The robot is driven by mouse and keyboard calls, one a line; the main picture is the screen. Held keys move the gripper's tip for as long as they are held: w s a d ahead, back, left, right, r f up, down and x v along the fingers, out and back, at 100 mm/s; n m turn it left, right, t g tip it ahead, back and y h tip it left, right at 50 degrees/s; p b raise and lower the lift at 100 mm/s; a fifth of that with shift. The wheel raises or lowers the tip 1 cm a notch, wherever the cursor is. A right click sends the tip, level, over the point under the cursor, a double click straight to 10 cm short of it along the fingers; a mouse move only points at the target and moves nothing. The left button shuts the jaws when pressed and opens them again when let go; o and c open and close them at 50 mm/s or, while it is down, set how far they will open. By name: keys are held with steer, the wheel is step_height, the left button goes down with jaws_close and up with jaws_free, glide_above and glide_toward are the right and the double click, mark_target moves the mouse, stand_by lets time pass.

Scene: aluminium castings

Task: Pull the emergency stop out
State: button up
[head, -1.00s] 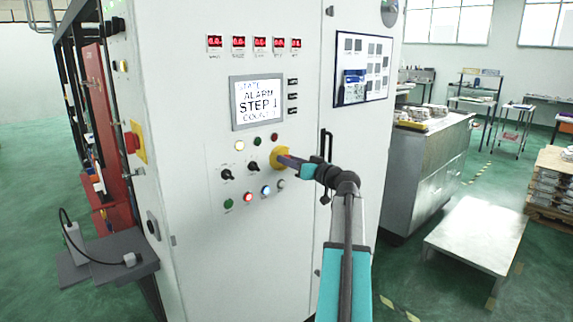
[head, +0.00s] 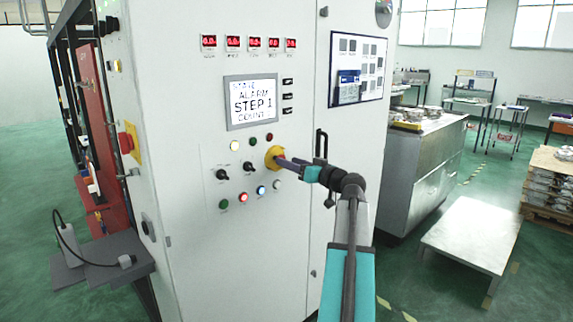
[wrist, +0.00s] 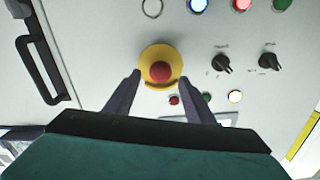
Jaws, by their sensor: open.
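The emergency stop is a red mushroom button on a yellow round base. In the wrist view the red button (wrist: 160,72) lies ahead of my gripper (wrist: 160,82), roughly centred between its two spread fingers. In the head view the yellow base (head: 272,153) shows on the cabinet panel, and my gripper (head: 284,161) covers most of the button. The jaws are open, with the fingertips near the yellow base on either side. I cannot tell whether they touch it.
Two black knobs (wrist: 221,64) and several lit buttons (wrist: 235,96) are close by. A black door handle (head: 321,144) is just right of the gripper. Another red button on yellow (head: 130,143) is on the cabinet's left side.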

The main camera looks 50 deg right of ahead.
steer(key=s+b, duration=0.2)
steer(key=s, duration=0.8)
steer(key=shift+s+a, duration=0.35)
